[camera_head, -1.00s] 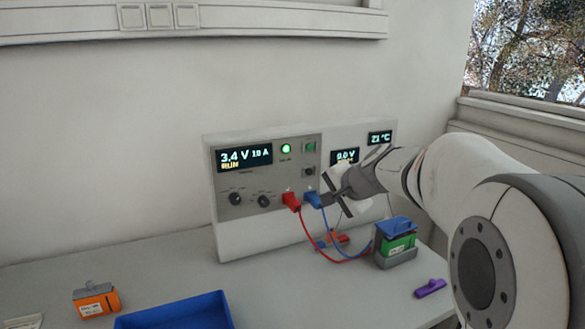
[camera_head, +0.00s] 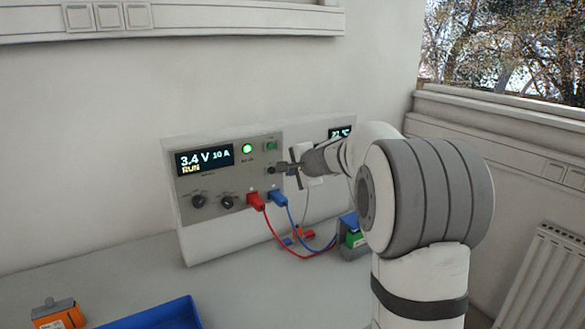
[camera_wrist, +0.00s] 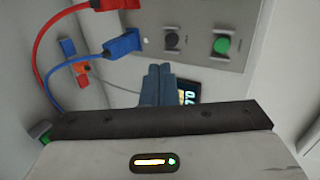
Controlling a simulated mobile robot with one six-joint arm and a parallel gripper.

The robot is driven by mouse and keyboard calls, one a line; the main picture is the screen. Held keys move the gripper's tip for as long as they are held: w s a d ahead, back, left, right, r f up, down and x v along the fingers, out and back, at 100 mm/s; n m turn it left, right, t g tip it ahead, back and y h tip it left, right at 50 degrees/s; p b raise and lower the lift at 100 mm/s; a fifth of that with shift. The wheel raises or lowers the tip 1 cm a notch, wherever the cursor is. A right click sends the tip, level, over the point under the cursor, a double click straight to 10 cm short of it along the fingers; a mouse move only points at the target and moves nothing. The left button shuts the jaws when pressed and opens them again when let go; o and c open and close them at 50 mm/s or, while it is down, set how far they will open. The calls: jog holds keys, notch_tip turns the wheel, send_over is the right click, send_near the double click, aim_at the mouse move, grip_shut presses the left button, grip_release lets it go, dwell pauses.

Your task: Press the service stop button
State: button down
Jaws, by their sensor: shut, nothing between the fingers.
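The cycler's grey control panel (camera_head: 222,182) carries a green button (camera_head: 270,146) and a dark round button (camera_head: 271,170) below it. No label is readable, so I cannot tell from markings which is the service stop. In the wrist view both the dark button (camera_wrist: 172,41) and the green button (camera_wrist: 222,45) show. My gripper (camera_head: 283,167) is shut and empty, its tips close to the right of the dark button. In the wrist view the fingertips (camera_wrist: 161,68) point toward the panel, just below the dark button; contact cannot be told.
A red plug (camera_head: 256,201) and a blue plug (camera_head: 278,198) with cables sit under the buttons, close to my gripper. A lit green lamp (camera_head: 247,149) and a display (camera_head: 204,159) reading RUN are left. A blue tray (camera_head: 160,315) and orange battery (camera_head: 58,315) stand in front.

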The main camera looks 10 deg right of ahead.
aim_at(272, 171)
jog(key=x, duration=0.2)
jog(key=p+x, duration=0.1)
jog(key=x, duration=0.2)
jog(key=r+p+x, duration=0.1)
jog(key=x, duration=0.1)
jog(key=shift+w+a, duration=0.2)
jog(key=shift+w, duration=0.35)
jog(key=shift+w+a+f+p, duration=0.1)
jog(key=shift+w+p, duration=0.15)
jog(key=shift+w, duration=0.15)
jog(key=shift+w+a+f+p, duration=0.1)
jog(key=shift+w+p, duration=0.15)
jog(key=shift+w, duration=0.1)
